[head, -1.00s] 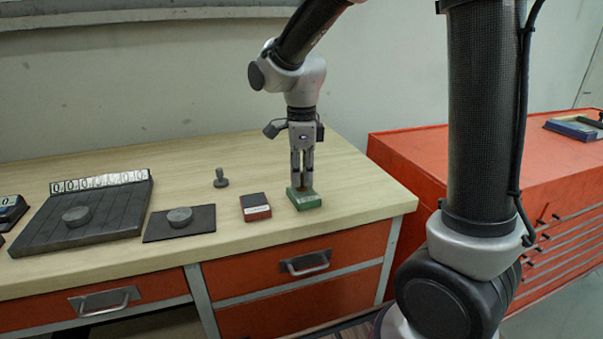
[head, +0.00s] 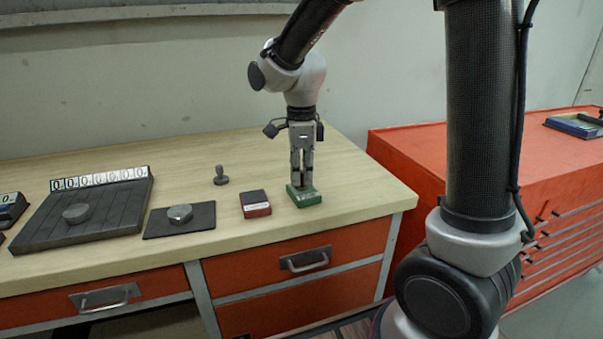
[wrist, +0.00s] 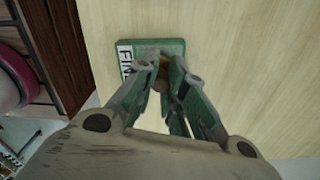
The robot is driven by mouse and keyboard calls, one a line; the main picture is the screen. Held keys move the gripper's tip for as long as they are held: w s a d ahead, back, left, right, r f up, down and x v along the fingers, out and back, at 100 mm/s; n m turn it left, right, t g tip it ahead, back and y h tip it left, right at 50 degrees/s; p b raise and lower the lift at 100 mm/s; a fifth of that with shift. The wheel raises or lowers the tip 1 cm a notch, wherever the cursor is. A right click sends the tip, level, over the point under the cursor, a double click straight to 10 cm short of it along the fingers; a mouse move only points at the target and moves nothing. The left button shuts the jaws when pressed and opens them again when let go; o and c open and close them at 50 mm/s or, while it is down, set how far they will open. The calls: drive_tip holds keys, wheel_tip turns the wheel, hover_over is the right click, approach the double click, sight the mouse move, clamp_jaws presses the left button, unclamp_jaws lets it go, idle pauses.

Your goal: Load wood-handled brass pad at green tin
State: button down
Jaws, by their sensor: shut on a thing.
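The green tin (head: 307,200) lies near the right front of the wooden bench. It also shows in the wrist view (wrist: 174,46), with a white label along one side. My gripper (head: 301,183) points straight down over the tin, its fingertips at the tin's top. In the wrist view, my gripper (wrist: 166,86) is shut on a small brownish piece (wrist: 161,72), which I take to be the wood-handled brass pad. The fingers hide most of it. I cannot tell whether its face touches the tin.
A dark red tin (head: 255,204) lies just left of the green tin. A grey knobbed stamp (head: 221,177) stands behind it. A black mat (head: 155,224) with a round grey piece and a slatted dark board (head: 110,213) lie left. An orange cabinet (head: 400,150) stands right.

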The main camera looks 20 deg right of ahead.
sight(302, 171)
idle(0.4)
drive_tip(key=shift+r, duration=3.5)
